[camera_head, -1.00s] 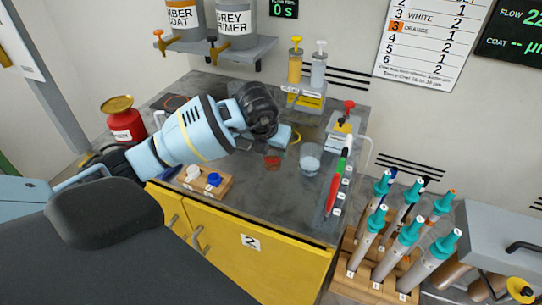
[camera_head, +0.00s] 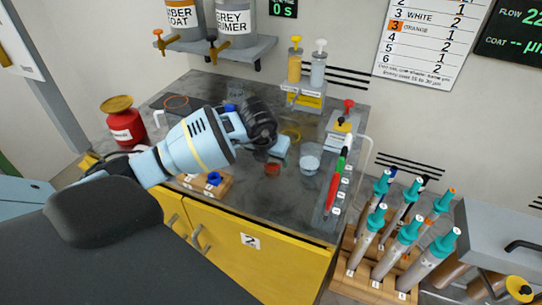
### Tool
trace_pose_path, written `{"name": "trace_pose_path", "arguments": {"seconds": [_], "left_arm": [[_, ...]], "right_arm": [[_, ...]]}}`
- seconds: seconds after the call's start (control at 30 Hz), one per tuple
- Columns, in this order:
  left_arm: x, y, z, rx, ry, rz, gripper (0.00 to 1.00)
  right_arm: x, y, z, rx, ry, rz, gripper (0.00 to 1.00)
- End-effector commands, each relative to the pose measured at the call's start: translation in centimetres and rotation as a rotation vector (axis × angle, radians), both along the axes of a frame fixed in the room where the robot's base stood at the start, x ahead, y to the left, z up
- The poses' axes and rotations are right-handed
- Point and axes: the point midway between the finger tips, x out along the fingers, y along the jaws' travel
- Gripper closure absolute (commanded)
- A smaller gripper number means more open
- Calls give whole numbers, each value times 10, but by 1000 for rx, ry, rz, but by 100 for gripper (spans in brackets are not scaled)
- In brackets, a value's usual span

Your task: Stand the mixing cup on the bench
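The mixing cup, a clear cup with pale contents (camera_head: 309,161), stands upright on the grey bench (camera_head: 262,203), near its middle. My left gripper (camera_head: 281,147) is low over the bench, just left of the cup, with a small gap visible between them. Its light blue end is seen from behind, so its fingers are mostly hidden and I cannot tell whether they are open. My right gripper is not in view.
A small reddish cup (camera_head: 272,169) is near my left gripper. A tray with red and green markers (camera_head: 334,194) is to the right. A wooden block with a blue knob (camera_head: 214,178) stands front left.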

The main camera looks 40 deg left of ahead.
Motion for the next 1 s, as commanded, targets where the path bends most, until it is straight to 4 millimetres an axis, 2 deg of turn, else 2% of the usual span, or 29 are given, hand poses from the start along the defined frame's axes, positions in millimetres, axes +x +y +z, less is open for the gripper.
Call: {"name": "trace_pose_path", "arguments": {"seconds": [0.3, 0.47, 0.8, 1.0], "left_arm": [[0, 0, 1, 0, 0, 0, 31], [-2, -1, 13, -1, -3, -1, 31], [-26, -6, 74, 0, -5, -2, 31], [-38, -9, 101, 0, -2, 0, 31]], "right_arm": [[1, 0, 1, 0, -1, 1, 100], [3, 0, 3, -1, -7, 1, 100], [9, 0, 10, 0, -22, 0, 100], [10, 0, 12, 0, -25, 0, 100]]}}
